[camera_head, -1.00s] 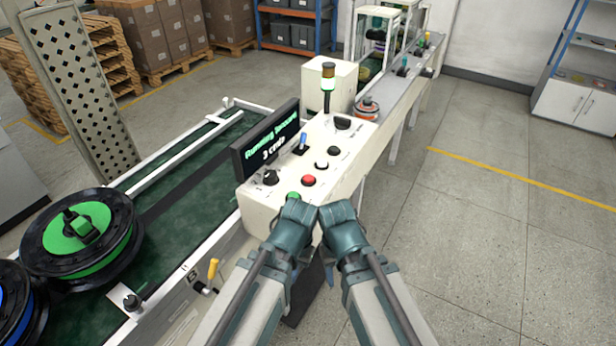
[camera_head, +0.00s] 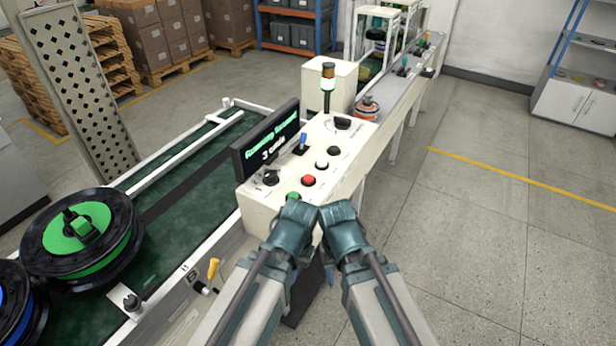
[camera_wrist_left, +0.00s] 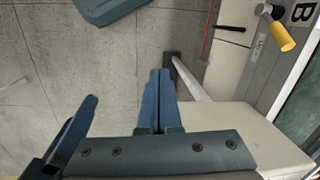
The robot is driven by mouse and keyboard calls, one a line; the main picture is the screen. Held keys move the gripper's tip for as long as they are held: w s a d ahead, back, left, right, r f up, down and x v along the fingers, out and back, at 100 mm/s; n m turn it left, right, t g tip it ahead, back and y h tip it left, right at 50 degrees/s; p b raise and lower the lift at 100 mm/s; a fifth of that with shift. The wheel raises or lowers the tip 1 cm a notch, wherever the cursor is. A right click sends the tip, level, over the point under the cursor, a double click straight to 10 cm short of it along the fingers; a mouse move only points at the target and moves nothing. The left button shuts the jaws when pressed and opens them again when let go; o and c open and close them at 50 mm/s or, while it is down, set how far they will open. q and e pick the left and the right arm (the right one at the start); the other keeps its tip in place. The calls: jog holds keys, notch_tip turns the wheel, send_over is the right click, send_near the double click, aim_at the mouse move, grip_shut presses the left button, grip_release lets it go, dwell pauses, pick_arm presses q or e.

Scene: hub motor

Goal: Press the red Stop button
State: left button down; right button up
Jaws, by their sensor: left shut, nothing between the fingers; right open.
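The red button (camera_head: 309,181) sits on the sloped top of the white control box (camera_head: 262,212), between a green button (camera_head: 293,197) and a white one (camera_head: 321,164). Its face is uncovered. My left gripper (camera_wrist_left: 155,100) points down with its fingers together and empty in the left wrist view; in the head view its arm hides the fingers. My right gripper (camera_head: 330,272) is open and points down beside it, mostly hidden by its own wrist. Both wrists are at the near edge of the box, below the red button in the picture, with the left nearer to it.
A display (camera_head: 266,143) stands along the box's left edge. A black button (camera_head: 333,151), a blue-tipped lever (camera_head: 303,141) and a dark knob (camera_head: 270,178) share the panel. The green spool (camera_head: 80,232) lies on the conveyor at left.

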pick_arm(q)
jog(key=shift+r, duration=0.1)
jog(key=w+a+r+n+p, duration=0.2)
jog(key=w+a+r+p, duration=0.35)
jog(key=r+p, duration=0.4)
notch_tip(320, 180, up, 10)
jog(key=m+t+h+p, duration=0.45)
jog(key=m+t, duration=0.45)
jog(key=m, duration=0.3)
send_over(306, 180)
jog(key=shift+w+b, duration=0.15)
jog(key=shift+b, duration=0.25)
notch_tip(306, 180, down, 9)
jog(key=b, duration=0.9)
